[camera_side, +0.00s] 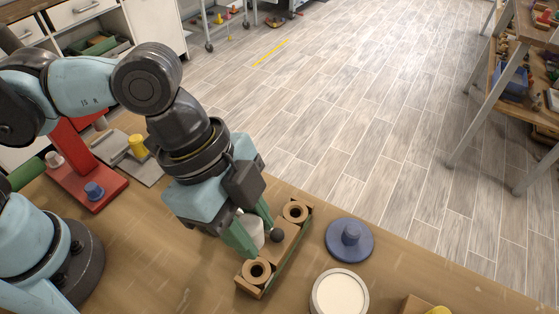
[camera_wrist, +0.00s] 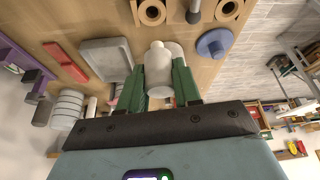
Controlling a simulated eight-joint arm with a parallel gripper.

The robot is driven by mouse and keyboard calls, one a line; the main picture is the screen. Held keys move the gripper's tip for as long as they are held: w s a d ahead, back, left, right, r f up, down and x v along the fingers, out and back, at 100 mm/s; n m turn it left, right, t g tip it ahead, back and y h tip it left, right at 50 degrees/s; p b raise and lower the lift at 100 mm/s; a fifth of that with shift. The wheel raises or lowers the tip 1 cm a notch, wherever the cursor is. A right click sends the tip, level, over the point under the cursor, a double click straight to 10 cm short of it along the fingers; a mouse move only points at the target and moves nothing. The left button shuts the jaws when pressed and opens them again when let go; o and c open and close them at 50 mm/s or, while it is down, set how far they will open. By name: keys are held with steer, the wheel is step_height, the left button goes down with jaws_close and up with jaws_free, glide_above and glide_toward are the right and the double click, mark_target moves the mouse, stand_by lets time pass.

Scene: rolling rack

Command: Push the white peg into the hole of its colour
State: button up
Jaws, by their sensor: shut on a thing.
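My gripper (camera_side: 253,232) has green fingers and is shut on a white piece (camera_side: 250,229), which I take to be the white peg. In the wrist view the white piece (camera_wrist: 158,70) looks like a bottle with a narrower top, between the fingers (camera_wrist: 160,88). A second pale rounded shape (camera_wrist: 175,50) shows partly behind it. In the side view the fingertips are beside a wooden tray (camera_side: 271,277), at its left; their exact height is unclear. No white-marked hole can be made out.
The tray holds two brown rings (camera_side: 295,211) (camera_side: 256,271) and a dark round knob (camera_side: 277,236). Right of it are a blue disc with a stub (camera_side: 350,240) and a cream-topped round dish (camera_side: 339,293). A red stand (camera_side: 97,204) with a blue peg is at left.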

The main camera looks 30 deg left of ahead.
steer(key=shift+s+d+m, duration=0.2)
steer(key=shift+s+m, duration=0.1)
steer(key=shift+f, duration=0.1)
glide_above(264, 274)
steer(key=a, duration=0.1)
steer(key=shift+s+a+f, duration=0.1)
steer(key=shift+a+f, duration=0.05)
steer(key=shift+f, duration=2.55)
steer(key=shift+f, duration=1.3)
steer(key=shift+f, duration=0.35)
steer(key=shift+f, duration=0.1)
steer(key=o, duration=1.1)
